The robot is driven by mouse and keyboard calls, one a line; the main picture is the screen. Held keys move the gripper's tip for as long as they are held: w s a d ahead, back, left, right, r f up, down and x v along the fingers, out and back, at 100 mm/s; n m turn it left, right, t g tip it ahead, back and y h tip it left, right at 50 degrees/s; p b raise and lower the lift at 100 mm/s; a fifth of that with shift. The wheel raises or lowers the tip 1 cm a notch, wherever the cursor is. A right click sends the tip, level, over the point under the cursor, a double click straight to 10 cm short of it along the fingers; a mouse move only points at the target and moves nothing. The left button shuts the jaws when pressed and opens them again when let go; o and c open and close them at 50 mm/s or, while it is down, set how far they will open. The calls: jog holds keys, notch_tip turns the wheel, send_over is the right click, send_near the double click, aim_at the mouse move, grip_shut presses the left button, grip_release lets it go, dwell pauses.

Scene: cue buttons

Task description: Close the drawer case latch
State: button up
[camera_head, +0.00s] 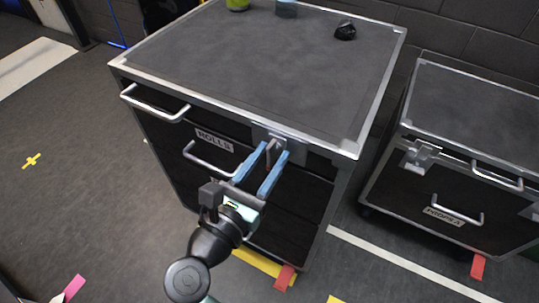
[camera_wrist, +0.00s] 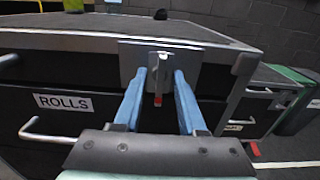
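The drawer case (camera_head: 255,70) is a black case with metal edges and a "ROLLS" label. Its latch (camera_head: 274,148) is a grey metal plate with a lever at the top of the front face. In the wrist view the latch lever (camera_wrist: 158,78) stands out from its plate, between my fingers, with a small red part at its lower end. My gripper (camera_head: 272,155) has two blue fingers, spread apart on either side of the lever. It also shows in the wrist view (camera_wrist: 160,82). I see gaps beside the lever; whether either finger touches it I cannot tell.
Metal handles (camera_head: 210,160) stick out from the case front at the left. A second case (camera_head: 450,160) with its own latch (camera_head: 420,155) stands to the right. A black object (camera_head: 345,31) and others sit on the case top. The floor at the left is mostly clear.

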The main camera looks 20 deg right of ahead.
jog(key=shift+w+d, duration=0.15)
grip_shut()
